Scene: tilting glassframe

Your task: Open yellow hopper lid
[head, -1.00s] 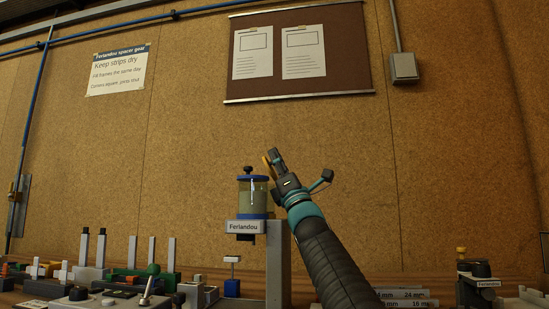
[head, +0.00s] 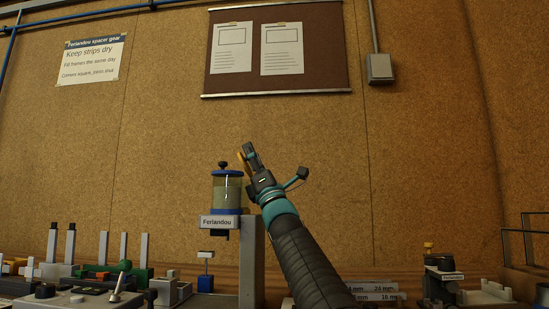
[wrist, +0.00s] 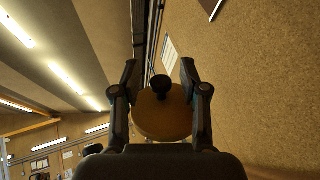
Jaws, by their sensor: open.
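The yellow lid (wrist: 160,122) is a round disc with a dark knob (wrist: 161,84) in the wrist view. My gripper (wrist: 159,68) is open, with one finger on each side of the knob; contact cannot be told. A yellow edge (head: 241,164) shows just left of my fingers and appears to be the same lid.
Bench gear, including a control box (head: 75,299), fills the lower left. A cork wall (head: 420,180) stands behind, with a notice board (head: 330,65) above.

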